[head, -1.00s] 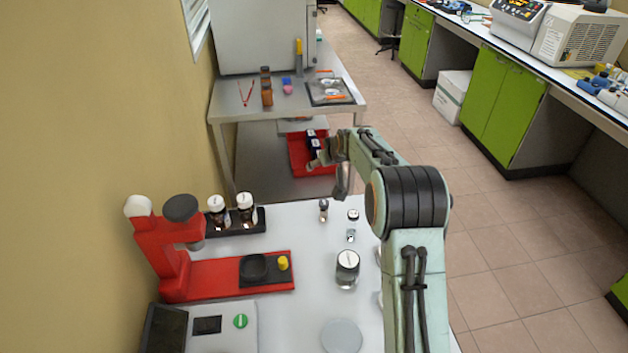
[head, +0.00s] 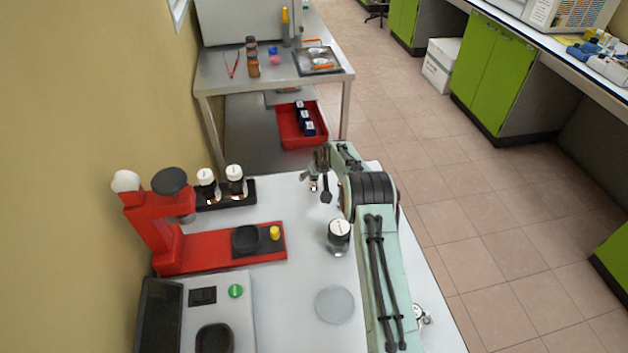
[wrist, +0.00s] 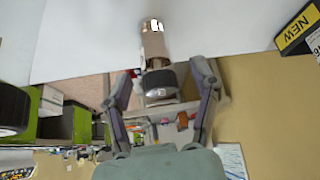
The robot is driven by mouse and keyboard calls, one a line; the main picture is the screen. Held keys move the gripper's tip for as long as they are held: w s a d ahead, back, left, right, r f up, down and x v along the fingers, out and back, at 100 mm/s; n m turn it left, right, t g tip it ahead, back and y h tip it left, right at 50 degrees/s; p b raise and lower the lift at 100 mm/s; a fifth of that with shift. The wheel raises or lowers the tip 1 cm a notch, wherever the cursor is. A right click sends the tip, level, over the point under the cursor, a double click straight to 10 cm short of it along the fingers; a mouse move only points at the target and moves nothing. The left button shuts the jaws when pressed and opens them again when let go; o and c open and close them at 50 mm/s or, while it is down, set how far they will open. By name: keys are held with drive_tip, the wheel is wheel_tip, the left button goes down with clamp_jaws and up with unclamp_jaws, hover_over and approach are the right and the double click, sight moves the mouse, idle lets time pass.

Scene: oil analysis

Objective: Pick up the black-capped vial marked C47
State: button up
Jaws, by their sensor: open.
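A small vial with a black cap (wrist: 160,82) and a glass body (wrist: 153,42) stands upside down in the wrist view, between my two fingers. My gripper (wrist: 165,76) is open, with a finger on each side of the cap and gaps visible to it. In the head view my gripper (head: 317,181) is at the far part of the white table, around the small vial (head: 314,184), which it largely hides. I cannot read a C47 mark on it.
A clear jar (head: 339,237) and a round disc (head: 335,305) lie nearer on the white table. A red instrument (head: 205,254) and a black rack (head: 249,191) with two jars stand to the left. A red bin (head: 287,128) sits on the far table's lower shelf.

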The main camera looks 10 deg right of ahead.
clamp_jaws()
